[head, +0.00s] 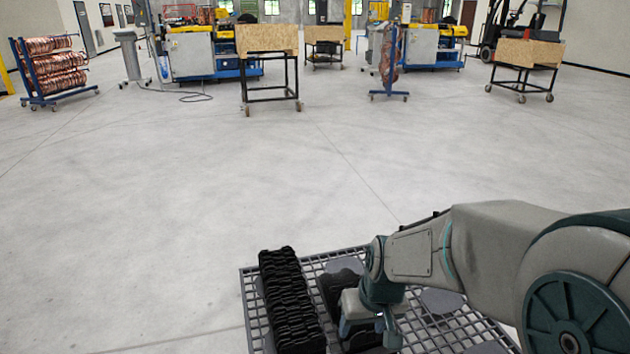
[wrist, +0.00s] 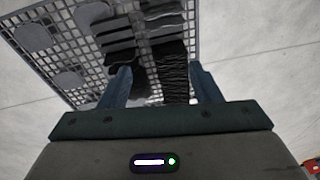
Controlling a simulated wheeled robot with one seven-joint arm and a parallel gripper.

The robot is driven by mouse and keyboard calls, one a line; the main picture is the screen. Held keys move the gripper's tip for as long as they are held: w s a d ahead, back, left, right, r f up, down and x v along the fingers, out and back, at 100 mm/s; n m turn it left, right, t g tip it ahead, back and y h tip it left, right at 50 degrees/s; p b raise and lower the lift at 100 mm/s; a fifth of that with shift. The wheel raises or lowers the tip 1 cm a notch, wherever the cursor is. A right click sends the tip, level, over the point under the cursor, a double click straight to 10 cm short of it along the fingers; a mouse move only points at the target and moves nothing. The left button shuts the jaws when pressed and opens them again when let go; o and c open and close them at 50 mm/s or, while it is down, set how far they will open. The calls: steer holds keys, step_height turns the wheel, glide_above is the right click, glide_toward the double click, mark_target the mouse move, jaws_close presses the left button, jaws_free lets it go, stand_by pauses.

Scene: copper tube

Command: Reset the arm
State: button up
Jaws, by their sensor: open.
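My arm reaches in from the right in the head view. My gripper (head: 368,330) points down over the grid tray near the bottom of the picture. In the wrist view my gripper (wrist: 160,78) shows two blue fingers spread apart, with dark ribbed parts visible beyond and between them. No part is clearly held. Part of the tray under the arm is hidden in the head view.
A wire grid tray (head: 250,302) holds a row of black ribbed parts (head: 288,300) and a second dark stack (head: 335,292). Copper coils (head: 58,70) hang on a rack far left. Carts (head: 270,92) and machines stand at the back. The floor between is clear.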

steer(key=s+d+r+m+p, duration=0.1)
steer(key=s+d+r+p, duration=0.1)
steer(key=r, duration=0.6)
steer(key=s+d+r+m+t+h+p, duration=0.1)
steer(key=s+d+r+p, duration=0.2)
steer(key=s+r+p, duration=0.2)
step_height(320, 180, up, 4)
steer(key=shift+s+d+f, duration=0.1)
steer(key=shift+s+d, duration=0.2)
steer(key=shift+s, duration=0.7)
